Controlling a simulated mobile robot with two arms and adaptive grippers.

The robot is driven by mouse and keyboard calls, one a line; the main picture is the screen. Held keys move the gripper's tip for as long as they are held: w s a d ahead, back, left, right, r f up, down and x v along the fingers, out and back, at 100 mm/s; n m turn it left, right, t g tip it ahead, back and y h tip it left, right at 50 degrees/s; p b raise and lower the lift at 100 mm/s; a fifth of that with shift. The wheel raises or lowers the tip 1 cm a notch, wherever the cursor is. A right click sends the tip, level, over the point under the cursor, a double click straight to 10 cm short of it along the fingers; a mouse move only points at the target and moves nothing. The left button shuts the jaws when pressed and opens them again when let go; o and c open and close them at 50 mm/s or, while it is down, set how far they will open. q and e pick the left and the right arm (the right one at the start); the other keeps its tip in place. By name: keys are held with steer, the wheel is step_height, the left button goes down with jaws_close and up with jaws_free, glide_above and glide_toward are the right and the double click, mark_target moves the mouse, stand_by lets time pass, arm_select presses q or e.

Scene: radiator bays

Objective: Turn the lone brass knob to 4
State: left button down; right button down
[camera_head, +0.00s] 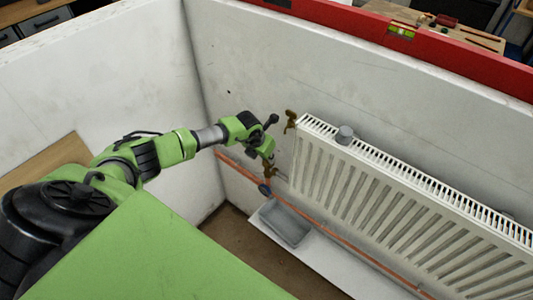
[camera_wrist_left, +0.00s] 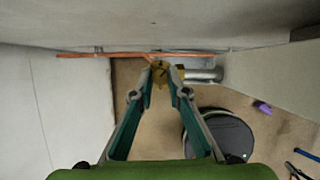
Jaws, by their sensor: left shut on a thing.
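The radiator (camera_head: 375,190) is a long white panel on the right of the head view. A brass knob (camera_wrist_left: 161,72) with a dark mark on its face shows in the left wrist view, between my left fingertips (camera_wrist_left: 160,80). My left gripper is shut on it. In the head view my left gripper (camera_head: 266,160) is at the radiator's lower left end, where a small brass part (camera_head: 271,173) shows beside it. I cannot read the knob's setting. Another brass fitting (camera_head: 291,121) is at the radiator's upper left corner. My right gripper is not in view.
A copper pipe (camera_head: 340,236) runs low along the wall under the radiator. A grey tray (camera_head: 285,223) lies below the knob area. A grey cap (camera_head: 345,134) sits on the radiator's top. White walls enclose the bay closely.

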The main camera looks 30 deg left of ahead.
arm_select(q)
steer(key=shift+d+n+y, duration=0.15)
steer(key=shift+n+y, duration=0.25)
steer(key=shift+n, duration=0.6)
steer(key=shift+w+n+y+b, duration=0.1)
steer(key=shift+n+y+b, duration=0.2)
steer(key=shift+n, duration=0.6)
steer(key=n+g+y+b, duration=0.1)
steer(key=n+b, duration=0.1)
steer(key=n, duration=0.2)
steer(key=shift+d, duration=0.15)
steer(key=shift+n+y, duration=0.3)
steer(key=c, duration=2)
jaws_free()
steer(key=shift+o, duration=0.2)
